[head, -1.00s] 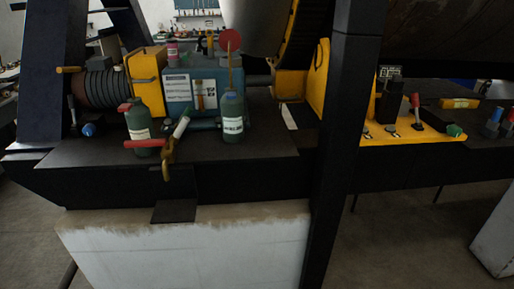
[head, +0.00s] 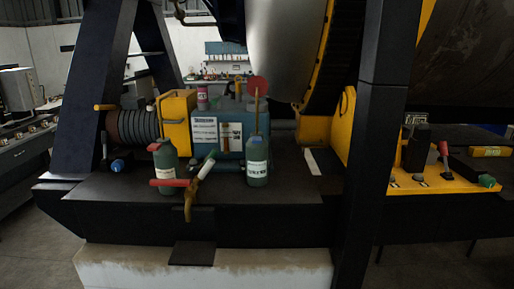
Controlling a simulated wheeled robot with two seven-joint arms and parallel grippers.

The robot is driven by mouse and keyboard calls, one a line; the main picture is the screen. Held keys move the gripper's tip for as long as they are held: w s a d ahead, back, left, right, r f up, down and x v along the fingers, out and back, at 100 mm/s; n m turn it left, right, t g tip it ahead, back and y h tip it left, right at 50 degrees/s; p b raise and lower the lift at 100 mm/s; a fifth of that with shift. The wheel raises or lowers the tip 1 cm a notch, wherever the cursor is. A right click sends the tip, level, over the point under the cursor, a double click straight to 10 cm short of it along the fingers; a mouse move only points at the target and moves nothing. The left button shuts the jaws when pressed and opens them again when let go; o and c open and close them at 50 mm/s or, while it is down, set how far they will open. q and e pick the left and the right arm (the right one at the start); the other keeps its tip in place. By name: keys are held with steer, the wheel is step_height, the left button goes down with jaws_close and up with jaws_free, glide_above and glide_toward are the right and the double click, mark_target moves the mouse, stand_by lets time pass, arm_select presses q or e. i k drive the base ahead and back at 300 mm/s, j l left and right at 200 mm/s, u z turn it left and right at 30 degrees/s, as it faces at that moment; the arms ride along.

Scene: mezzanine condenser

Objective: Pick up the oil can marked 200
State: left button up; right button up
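Two green oil cans with white labels stand on the dark platform (head: 110,207). The left can (head: 166,173) has a red part at its top. The right can (head: 257,168) has a blue part at its top, with a thin yellow-brown upright and red disc showing above it. The labels are too small to read, so I cannot tell which can is marked 200. Neither of my grippers is in view.
A tool with red and green ends (head: 188,190) lies at the platform's front edge, close by the left can. A teal box (head: 230,121) and a yellow block (head: 177,122) stand behind. A dark post (head: 372,150) rises on the right.

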mark_target(256, 155)
steer(key=i+l, duration=0.15)
steer(key=l, duration=0.2)
steer(key=i+l, duration=0.15)
steer(key=l, duration=0.2)
steer(key=i+l, duration=0.15)
steer(key=l, duration=0.15)
steer(key=i+l+u, duration=0.1)
steer(key=l, duration=0.25)
